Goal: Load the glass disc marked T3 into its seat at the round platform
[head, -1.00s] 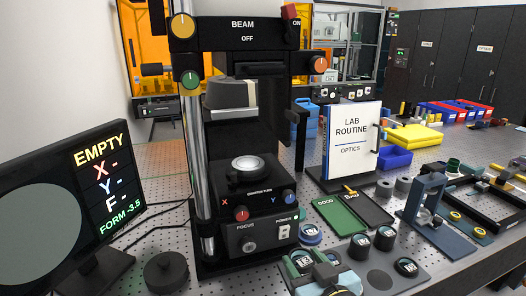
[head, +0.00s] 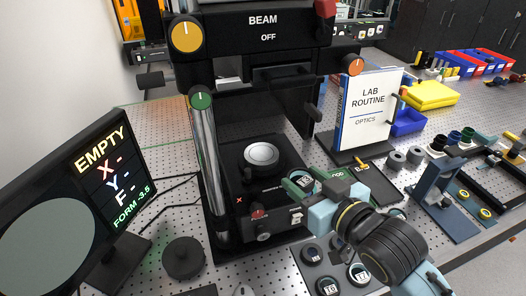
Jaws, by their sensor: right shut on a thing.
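The round platform (head: 261,155) is a pale metal disc on a dark base inside the interferometer, and its top looks bare. My right gripper (head: 302,183) reaches in from the lower right, with green fingers shut on a dark-rimmed disc (head: 304,180). The disc has a small white label that is too small to read surely. The gripper holds it in front and to the right of the platform, apart from it. My left gripper is out of view.
Several labelled discs (head: 358,273) sit in a grey rack at the bottom. A monitor (head: 60,220) reading EMPTY stands left, with a black round weight (head: 183,258) beside it. The LAB ROUTINE board (head: 368,110) and a blue stand (head: 440,200) are to the right. The interferometer's column (head: 205,160) stands left of the platform.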

